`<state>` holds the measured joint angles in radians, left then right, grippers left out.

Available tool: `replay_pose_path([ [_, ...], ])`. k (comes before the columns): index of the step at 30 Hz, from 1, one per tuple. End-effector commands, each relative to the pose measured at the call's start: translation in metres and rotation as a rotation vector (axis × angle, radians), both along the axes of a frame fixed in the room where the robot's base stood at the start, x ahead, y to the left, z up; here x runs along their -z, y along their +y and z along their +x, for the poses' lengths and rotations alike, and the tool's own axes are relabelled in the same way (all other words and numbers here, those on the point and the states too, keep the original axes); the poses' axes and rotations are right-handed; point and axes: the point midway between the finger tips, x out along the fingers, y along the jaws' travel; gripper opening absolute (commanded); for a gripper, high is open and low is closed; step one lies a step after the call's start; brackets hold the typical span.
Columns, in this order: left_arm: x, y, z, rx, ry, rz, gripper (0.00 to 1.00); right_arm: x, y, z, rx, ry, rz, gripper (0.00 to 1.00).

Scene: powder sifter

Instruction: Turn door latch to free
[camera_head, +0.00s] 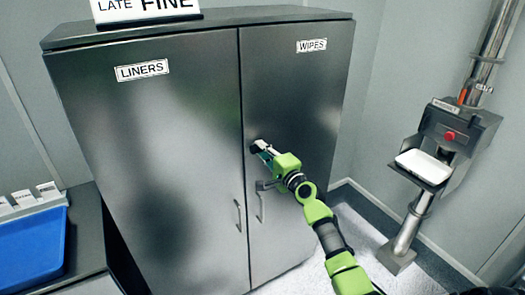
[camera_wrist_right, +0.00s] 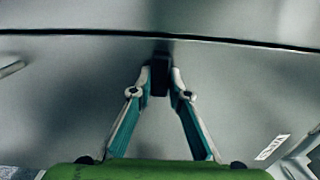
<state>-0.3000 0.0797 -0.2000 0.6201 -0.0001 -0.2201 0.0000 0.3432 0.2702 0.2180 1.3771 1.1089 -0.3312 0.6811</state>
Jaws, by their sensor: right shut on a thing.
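A steel cabinet has a left door (camera_head: 150,170) labelled LINERS and a right door (camera_head: 290,110) labelled WIPES, both closed. A small black door latch (camera_wrist_right: 160,72) sits by the seam between the doors, above the handles. My right gripper (camera_wrist_right: 160,80) is shut on the latch, its two fingertips on either side of it. In the head view, the right gripper (camera_head: 260,148) reaches the latch from the lower right and partly hides it. The latch's exact turn is hard to tell. My left gripper is not in view.
Two vertical handles, the left (camera_head: 238,215) and the right (camera_head: 261,206), stand out below the gripper. A wall-side metal stand (camera_head: 455,130) with a white tray (camera_head: 424,167) is at right. A blue tray (camera_head: 30,250) lies on a counter at left.

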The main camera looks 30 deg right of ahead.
Motion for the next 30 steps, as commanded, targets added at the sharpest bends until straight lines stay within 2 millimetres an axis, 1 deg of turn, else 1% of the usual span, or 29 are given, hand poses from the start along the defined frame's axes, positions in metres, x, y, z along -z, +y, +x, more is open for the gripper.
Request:
replay_pose_path([
  [1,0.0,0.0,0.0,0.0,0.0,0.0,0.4,0.001,0.0,0.0,-0.001,0.001,0.004,0.0],
  [2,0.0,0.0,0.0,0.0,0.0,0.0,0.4,0.001,0.0,0.0,-0.001,0.001,0.004,0.19],
  [3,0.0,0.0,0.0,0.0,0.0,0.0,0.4,0.001,0.0,0.0,-0.001,0.001,0.004,0.29],
  [4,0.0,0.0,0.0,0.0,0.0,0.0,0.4,0.001,0.0,0.0,-0.001,0.001,0.003,0.33],
  [13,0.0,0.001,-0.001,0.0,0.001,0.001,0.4,0.0,0.0,0.0,0.0,0.001,0.001,0.33],
  [17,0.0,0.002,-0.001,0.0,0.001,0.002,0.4,0.001,0.0,-0.005,-0.001,0.001,0.001,0.33],
  [20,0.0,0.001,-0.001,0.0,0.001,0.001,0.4,0.002,0.001,-0.017,-0.002,0.001,0.001,0.33],
  [23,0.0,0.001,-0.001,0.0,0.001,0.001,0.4,0.001,0.0,-0.035,0.0,0.001,-0.001,0.33],
  [30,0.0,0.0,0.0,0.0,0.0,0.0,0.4,0.002,0.0,-0.085,0.0,0.003,0.0,0.33],
])
